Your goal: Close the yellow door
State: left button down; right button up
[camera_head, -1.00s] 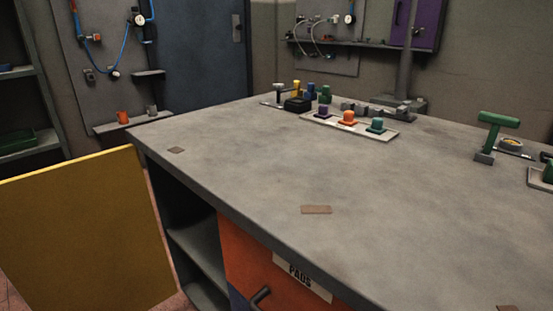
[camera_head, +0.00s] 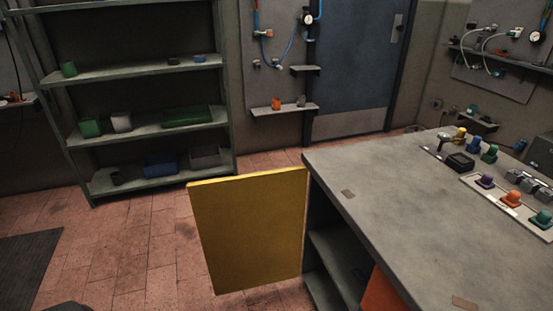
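The yellow door (camera_head: 250,232) stands swung open at the left end of the grey workbench (camera_head: 390,205). The door's edge by the bench meets the cabinet's side; no handle shows on the face in view. Neither of my grippers is in view.
A grey shelf rack (camera_head: 145,130) with green, white and blue containers stands behind the door. An orange drawer front (camera_head: 388,290) is right of the compartment. Several coloured knobs (camera_head: 510,199) sit on the bench's right. Tiled floor (camera_head: 150,250) left of the door is clear.

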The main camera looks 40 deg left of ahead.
aim_at(250, 226)
jog(key=j+z, duration=0.2)
jog(key=j, duration=0.5)
jog(key=k+j+z, duration=0.2)
jog(key=j, duration=0.5)
jog(key=j+z, duration=0.15)
jog(key=j, duration=0.6)
jog(key=k+j+z, duration=0.2)
jog(key=j, duration=0.45)
jog(key=k+j+z, duration=0.2)
jog(key=j, duration=0.5)
jog(key=k+j+z, duration=0.2)
jog(key=j, duration=0.4)
jog(key=k+j+z, duration=0.2)
jog(key=j, duration=0.4)
jog(key=k+j+z, duration=0.15)
jog(key=k+j, duration=0.3)
jog(key=j, duration=0.1)
